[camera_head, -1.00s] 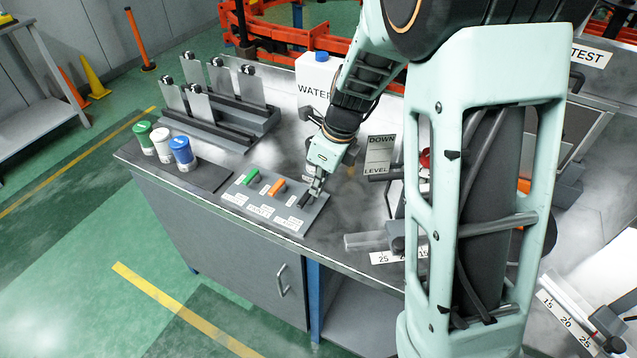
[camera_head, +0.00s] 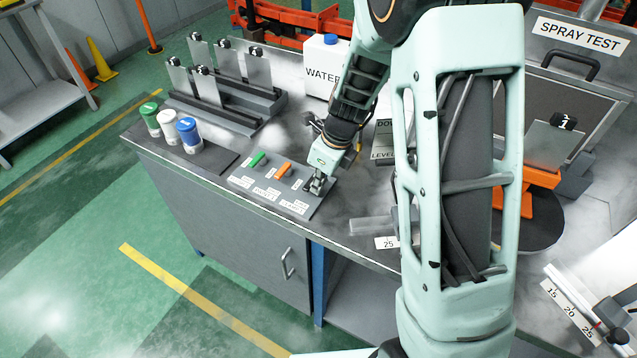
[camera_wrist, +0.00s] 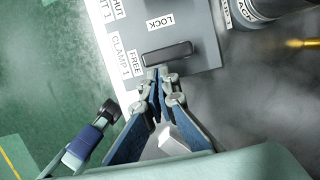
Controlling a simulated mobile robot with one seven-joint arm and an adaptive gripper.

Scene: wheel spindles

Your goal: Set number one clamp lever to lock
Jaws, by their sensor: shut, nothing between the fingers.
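The clamp 1 lever (camera_wrist: 167,53) is a black bar on the grey control panel, lying crosswise in the wrist view. The LOCK label (camera_wrist: 160,22) is above it in that view, and the FREE label (camera_wrist: 137,63) is below and to its left. My gripper (camera_wrist: 161,73) is shut and empty, its fingertips close beside the lever on the FREE side. I cannot tell whether they touch it. In the head view my gripper (camera_head: 315,190) is over the right end of the control panel (camera_head: 240,182) and largely hides the lever.
Green (camera_head: 257,160) and orange (camera_head: 284,169) levers stand left of my gripper. Three capped bottles (camera_head: 168,128) and a rack of plates (camera_head: 222,113) are farther left. A WATER container (camera_head: 322,75) stands behind. A plate marked 1 (camera_head: 548,145) stands in an orange holder at right.

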